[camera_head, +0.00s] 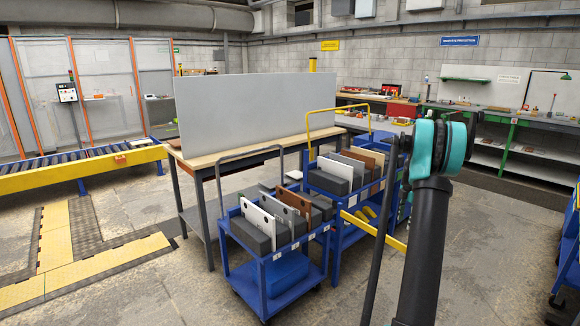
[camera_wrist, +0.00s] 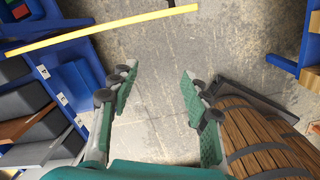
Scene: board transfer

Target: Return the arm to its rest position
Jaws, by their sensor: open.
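My gripper (camera_wrist: 158,84) shows in the wrist view, its two teal-padded fingers wide apart with only bare concrete floor between them. It is open and empty. In the head view my arm stands raised at the right, with a teal joint at its top; the gripper itself cannot be made out there. The front blue cart (camera_head: 279,281) holds upright white, grey and brown boards between dark blocks. The rear blue cart (camera_head: 343,211) holds similar boards. In the wrist view part of a blue cart (camera_wrist: 81,75) lies left of the fingers.
A wooden barrel (camera_wrist: 252,135) is close to the right finger in the wrist view. A yellow bar (camera_wrist: 100,31) crosses at upper left. A workbench (camera_head: 190,177) with a grey panel stands behind the carts. A blue rack (camera_head: 567,250) is at the right edge.

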